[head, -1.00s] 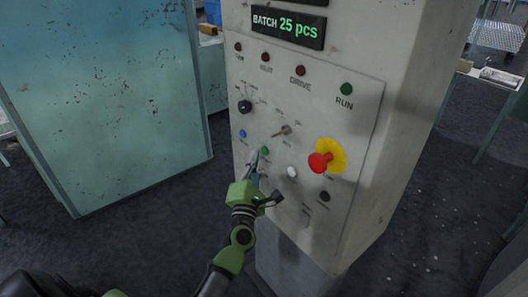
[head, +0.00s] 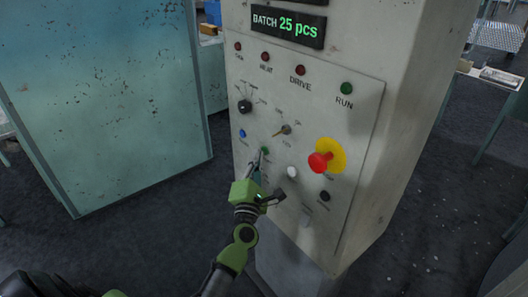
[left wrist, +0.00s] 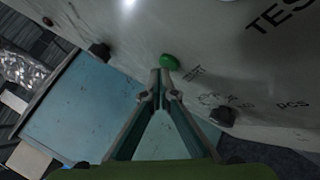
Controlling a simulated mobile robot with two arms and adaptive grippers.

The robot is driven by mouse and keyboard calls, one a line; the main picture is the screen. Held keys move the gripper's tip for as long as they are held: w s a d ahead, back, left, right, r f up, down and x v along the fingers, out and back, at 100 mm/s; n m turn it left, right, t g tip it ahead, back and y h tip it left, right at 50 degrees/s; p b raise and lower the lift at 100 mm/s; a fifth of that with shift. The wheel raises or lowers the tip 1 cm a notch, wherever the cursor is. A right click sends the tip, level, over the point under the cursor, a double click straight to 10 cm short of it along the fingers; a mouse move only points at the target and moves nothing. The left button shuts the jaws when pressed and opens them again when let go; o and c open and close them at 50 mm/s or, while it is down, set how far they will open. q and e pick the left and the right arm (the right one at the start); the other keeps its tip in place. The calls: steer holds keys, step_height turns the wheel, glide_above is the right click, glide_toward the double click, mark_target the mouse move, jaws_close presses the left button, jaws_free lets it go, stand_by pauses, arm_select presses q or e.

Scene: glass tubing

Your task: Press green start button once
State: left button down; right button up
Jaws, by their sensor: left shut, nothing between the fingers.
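The green start button (head: 265,150) is a small round green cap on the lower middle of the grey control panel (head: 350,200). It also shows in the left wrist view as a green cap (left wrist: 169,62). My left gripper (head: 259,160) is shut and empty, its fingertips right below the button in the head view. In the left wrist view the fingertips (left wrist: 160,75) end just beneath the cap. I cannot tell whether they touch it. My right gripper is not in view.
Nearby controls are a blue button (head: 242,133), a selector lever (head: 285,130), a white button (head: 292,172) and a red emergency stop (head: 320,162) on a yellow disc. A green run lamp (head: 346,89) and a "BATCH 25 pcs" display (head: 287,26) sit above. A teal cabinet (head: 100,100) stands left.

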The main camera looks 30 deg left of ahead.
arm_select(q)
steer(key=shift+w+d, duration=0.15)
steer(key=shift+w, duration=0.2)
stand_by(0.6)
steer(key=shift+s, duration=0.1)
steer(key=shift+s+a, duration=0.25)
steer(key=shift+s, duration=0.4)
steer(key=s, duration=0.1)
steer(key=s+a, duration=0.1)
steer(key=s, duration=0.1)
steer(key=s+a, duration=0.1)
steer(key=shift+s, duration=0.3)
stand_by(0.8)
